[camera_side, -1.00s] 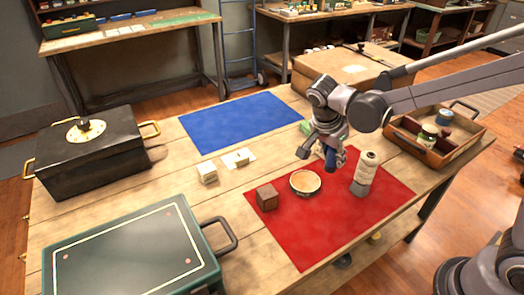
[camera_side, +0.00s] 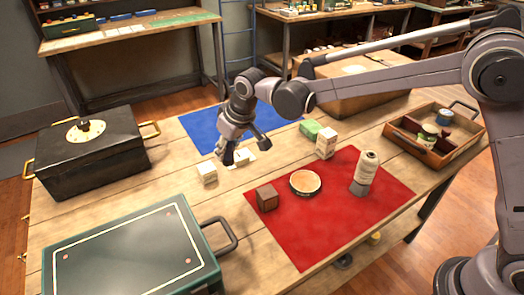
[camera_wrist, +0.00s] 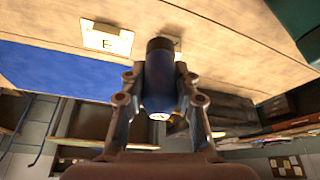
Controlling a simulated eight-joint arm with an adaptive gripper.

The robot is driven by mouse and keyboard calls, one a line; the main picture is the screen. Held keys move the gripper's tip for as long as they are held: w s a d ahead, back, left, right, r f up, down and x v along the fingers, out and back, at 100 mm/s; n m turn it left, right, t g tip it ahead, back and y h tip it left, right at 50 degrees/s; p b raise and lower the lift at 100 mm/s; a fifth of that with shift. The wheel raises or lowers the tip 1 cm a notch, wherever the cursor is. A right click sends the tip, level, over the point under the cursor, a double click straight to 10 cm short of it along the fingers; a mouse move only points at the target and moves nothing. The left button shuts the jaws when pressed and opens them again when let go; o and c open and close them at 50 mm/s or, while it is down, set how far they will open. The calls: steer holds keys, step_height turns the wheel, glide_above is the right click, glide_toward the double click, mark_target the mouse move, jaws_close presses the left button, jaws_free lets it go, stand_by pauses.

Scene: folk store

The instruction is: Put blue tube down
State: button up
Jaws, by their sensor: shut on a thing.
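My gripper (camera_side: 232,148) is shut on the blue tube (camera_wrist: 160,80), which has a dark cap end and shows between the fingers in the wrist view. In the side view the tube (camera_side: 229,155) is a small dark shape below the fingers, above the wooden table near the front edge of the blue mat (camera_side: 190,124). I cannot tell whether it touches anything below. A white card with a letter on it (camera_wrist: 107,38) lies beside the tube in the wrist view. The red mat (camera_side: 310,240) lies to the right in the side view.
A cream block (camera_side: 207,172) sits just left of my gripper. A brown cube (camera_side: 267,197), a round tin (camera_side: 305,183) and a white bottle (camera_side: 366,170) stand on the red mat. A cream box (camera_side: 326,143) and green box (camera_side: 311,129) stand behind. A black case (camera_side: 90,155) is left.

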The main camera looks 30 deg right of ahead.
steer(key=a+f+n, duration=0.1)
steer(key=a+f, duration=0.1)
steer(key=a, duration=0.4)
steer(key=w+a+f+n+y, duration=0.1)
steer(key=a+f+n, duration=0.1)
steer(key=a, duration=0.4)
steer(key=a+f+n+g, duration=0.1)
steer(key=a+f+n, duration=0.1)
steer(key=a, duration=0.4)
steer(key=shift+w+f+y, duration=0.15)
steer(key=shift+w+y, duration=0.2)
steer(key=shift+y, duration=0.05)
steer(key=shift+f, duration=2)
steer(key=shift+f, duration=0.15)
steer(key=o, duration=0.8)
steer(key=shift+o, duration=0.2)
